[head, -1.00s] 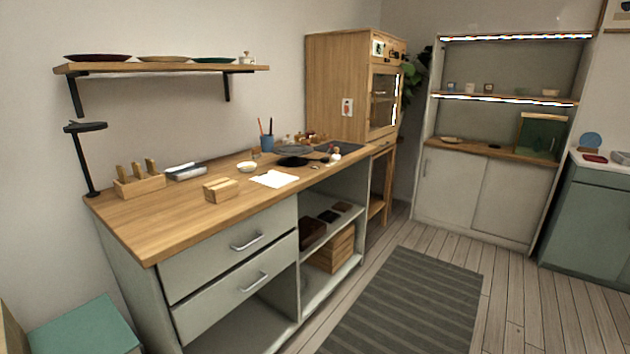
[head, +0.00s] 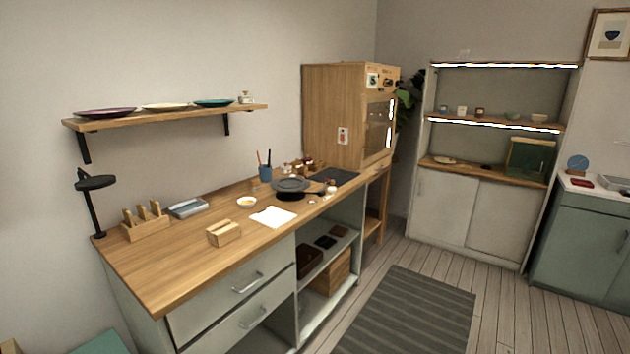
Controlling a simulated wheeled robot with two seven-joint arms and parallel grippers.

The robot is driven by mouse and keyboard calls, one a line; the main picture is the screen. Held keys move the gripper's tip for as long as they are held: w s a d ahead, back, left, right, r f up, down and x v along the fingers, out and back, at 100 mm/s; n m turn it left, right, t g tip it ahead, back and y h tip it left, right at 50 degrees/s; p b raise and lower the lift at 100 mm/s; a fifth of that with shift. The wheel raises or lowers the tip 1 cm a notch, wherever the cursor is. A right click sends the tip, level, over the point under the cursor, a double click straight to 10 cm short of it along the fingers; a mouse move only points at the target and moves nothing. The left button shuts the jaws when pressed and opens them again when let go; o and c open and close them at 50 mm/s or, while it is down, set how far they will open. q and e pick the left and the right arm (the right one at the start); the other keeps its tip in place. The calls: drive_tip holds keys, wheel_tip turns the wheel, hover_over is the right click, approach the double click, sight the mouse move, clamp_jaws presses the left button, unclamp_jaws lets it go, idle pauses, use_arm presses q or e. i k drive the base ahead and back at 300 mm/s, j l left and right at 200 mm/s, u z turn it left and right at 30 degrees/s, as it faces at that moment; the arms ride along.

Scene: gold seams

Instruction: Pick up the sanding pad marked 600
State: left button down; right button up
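No marking 600 can be read anywhere in the head view, so I cannot tell which thing is the sanding pad. A wooden holder with several upright wooden pieces (head: 146,222) stands at the left of the workbench (head: 180,267). A small light wooden block-like holder (head: 224,233) sits near the bench's front edge. A grey tray-like thing (head: 188,207) lies behind them. Neither of my grippers is in view.
A black lamp (head: 95,200) stands at the bench's left end. A white sheet (head: 273,216), small bowl (head: 247,202), blue cup (head: 265,173) and dark plate (head: 291,185) are on the bench. A wall shelf (head: 170,118) hangs above. The striped rug (head: 412,312) covers floor at right.

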sight(155, 206)
drive_tip(key=i+l+u, duration=0.1)
drive_tip(key=u, duration=0.25)
drive_tip(key=i+l+u, duration=0.1)
drive_tip(key=u, duration=0.25)
